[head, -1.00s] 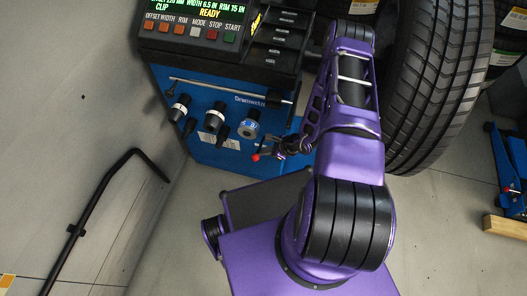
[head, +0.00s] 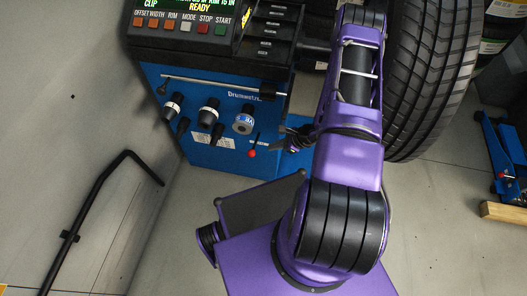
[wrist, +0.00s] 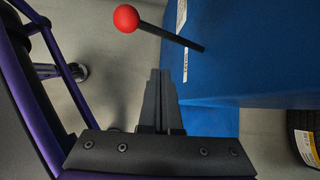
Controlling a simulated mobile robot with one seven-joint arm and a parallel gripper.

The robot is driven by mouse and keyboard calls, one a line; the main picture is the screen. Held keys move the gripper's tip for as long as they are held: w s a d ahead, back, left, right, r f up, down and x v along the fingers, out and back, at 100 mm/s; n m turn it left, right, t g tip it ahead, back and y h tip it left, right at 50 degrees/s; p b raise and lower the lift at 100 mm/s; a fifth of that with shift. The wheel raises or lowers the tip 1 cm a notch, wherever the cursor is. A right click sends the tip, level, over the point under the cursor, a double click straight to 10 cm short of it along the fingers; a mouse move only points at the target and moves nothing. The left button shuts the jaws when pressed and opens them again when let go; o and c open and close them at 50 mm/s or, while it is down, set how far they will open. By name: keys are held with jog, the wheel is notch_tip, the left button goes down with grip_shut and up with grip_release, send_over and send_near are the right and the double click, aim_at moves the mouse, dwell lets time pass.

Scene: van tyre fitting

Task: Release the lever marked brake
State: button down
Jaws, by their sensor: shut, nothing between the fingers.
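The lever is a thin black rod with a red ball (head: 252,153) on its end, on the lower front of the blue machine. In the head view it hangs down below the rightmost knob. In the wrist view the red ball (wrist: 126,18) is at the top and its rod runs right and down toward the blue panel. A small label by the lever is too small to read. My gripper (wrist: 160,76) is shut and empty, its fingertips below the rod and apart from it in the picture. In the head view my gripper (head: 280,146) is just right of the lever.
The blue machine (head: 215,160) carries several knobs and a horizontal bar (head: 215,86) above the lever, with a lit display (head: 190,6) on top. A large tyre (head: 430,80) stands right of my arm. A bent black rail (head: 90,205) is at left.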

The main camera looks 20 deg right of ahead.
jog(key=shift+s+d+r, duration=0.2)
jog(key=shift+d+r, duration=0.75)
